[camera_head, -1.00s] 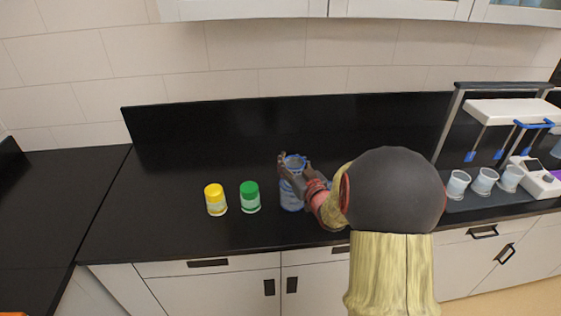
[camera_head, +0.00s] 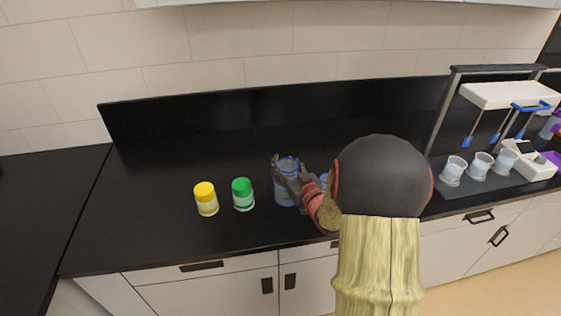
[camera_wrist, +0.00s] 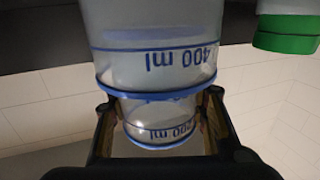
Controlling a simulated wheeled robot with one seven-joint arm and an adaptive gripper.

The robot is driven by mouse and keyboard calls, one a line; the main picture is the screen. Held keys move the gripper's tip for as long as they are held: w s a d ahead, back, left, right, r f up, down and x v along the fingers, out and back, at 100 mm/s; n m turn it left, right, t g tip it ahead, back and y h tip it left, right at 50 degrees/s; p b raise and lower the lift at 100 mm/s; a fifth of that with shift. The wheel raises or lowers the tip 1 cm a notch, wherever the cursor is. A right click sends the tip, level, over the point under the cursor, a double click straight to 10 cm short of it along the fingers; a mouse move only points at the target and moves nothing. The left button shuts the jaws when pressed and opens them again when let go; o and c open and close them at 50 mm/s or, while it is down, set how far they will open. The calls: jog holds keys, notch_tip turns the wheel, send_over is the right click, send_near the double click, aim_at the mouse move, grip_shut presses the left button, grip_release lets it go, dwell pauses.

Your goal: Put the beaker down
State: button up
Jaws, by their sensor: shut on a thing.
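A clear beaker with blue markings (camera_head: 287,190) stands upright between the fingers of my gripper (camera_head: 291,172), right of the green-capped jar. My gripper is shut on it from the right side. I cannot tell whether its base touches the counter. The upside-down wrist view shows a blue-rimmed vessel marked 200 ml (camera_wrist: 160,132) between the fingers. In the head view, a small blue part (camera_head: 323,179) shows beside my wrist, mostly hidden.
The black counter (camera_head: 150,235) has free room at left and behind. A yellow-capped jar (camera_head: 206,199) and a green-capped jar (camera_head: 243,194) stand left of the beaker. At right are several small cups (camera_head: 453,171), a pipette rack (camera_head: 505,95) and a white device (camera_head: 530,160).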

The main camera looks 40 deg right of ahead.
aim_at(293, 174)
jog(key=shift+f+b, duration=0.35)
jog(key=shift+f, duration=0.1)
jog(key=o, duration=1.3)
jog(key=shift+c, duration=0.2)
jog(key=shift+r, duration=0.1)
jog(key=shift+r+p, duration=0.65)
jog(key=shift+p, duration=0.05)
jog(key=p+v, duration=0.2)
jog(key=v, duration=1)
jog(key=w+a+r+g, duration=0.5)
jog(key=a+r+g, duration=0.2)
jog(key=a, duration=0.1)
jog(key=s+a+r+n+g+y, duration=0.1)
jog(key=s+a+g+y, duration=0.1)
jog(key=s+a, duration=0.6)
jog(key=s+a+r+n+g+y, duration=0.1)
jog(key=s+a+r+g+y, duration=0.1)
jog(key=s+a, duration=0.6)
jog(key=a+g, duration=0.1)
jog(key=a, duration=0.4)
jog(key=shift+r+n, duration=0.2)
jog(key=shift+n, duration=0.1)
